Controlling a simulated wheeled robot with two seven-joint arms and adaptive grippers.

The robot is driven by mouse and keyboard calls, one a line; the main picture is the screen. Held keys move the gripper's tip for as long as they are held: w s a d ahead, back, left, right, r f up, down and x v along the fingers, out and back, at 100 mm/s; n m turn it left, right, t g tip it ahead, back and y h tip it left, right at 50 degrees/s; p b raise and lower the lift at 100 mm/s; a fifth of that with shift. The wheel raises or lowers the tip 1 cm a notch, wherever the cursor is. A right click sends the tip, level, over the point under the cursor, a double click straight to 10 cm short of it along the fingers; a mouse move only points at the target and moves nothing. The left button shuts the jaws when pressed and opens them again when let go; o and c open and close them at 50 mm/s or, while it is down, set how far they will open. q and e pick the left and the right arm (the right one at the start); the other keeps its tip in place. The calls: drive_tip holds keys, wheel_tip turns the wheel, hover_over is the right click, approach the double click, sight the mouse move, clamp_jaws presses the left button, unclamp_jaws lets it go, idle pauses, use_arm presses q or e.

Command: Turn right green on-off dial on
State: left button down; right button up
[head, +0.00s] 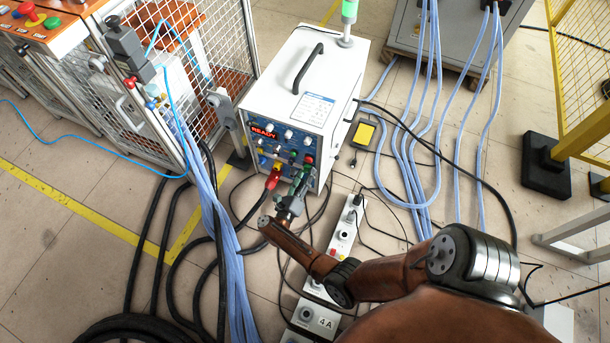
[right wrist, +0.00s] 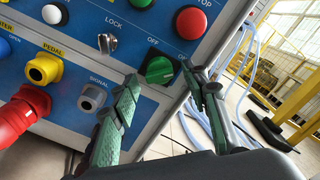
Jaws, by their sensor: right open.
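The green on-off dial (right wrist: 159,70) sits at the lower right of the blue front panel, below the OFF label, in the right wrist view. My right gripper (right wrist: 158,77) is open, with one green-padded finger to the left of the dial and the other to its right. I cannot tell whether either finger touches it. In the head view my right gripper (head: 302,175) is in front of the white heater box (head: 318,68), at the right part of its panel, and partly hides that area. My left gripper is not in view.
A red plug (right wrist: 25,110), a yellow pedal socket (right wrist: 43,69), a grey signal socket (right wrist: 92,97) and a lock switch (right wrist: 107,43) are left of the dial. The panel display (head: 264,132) reads READY. Cables and a power strip (head: 343,236) lie on the floor.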

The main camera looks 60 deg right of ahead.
drive_tip(key=s+a, duration=0.1)
drive_tip(key=a, duration=1.1)
idle(0.4)
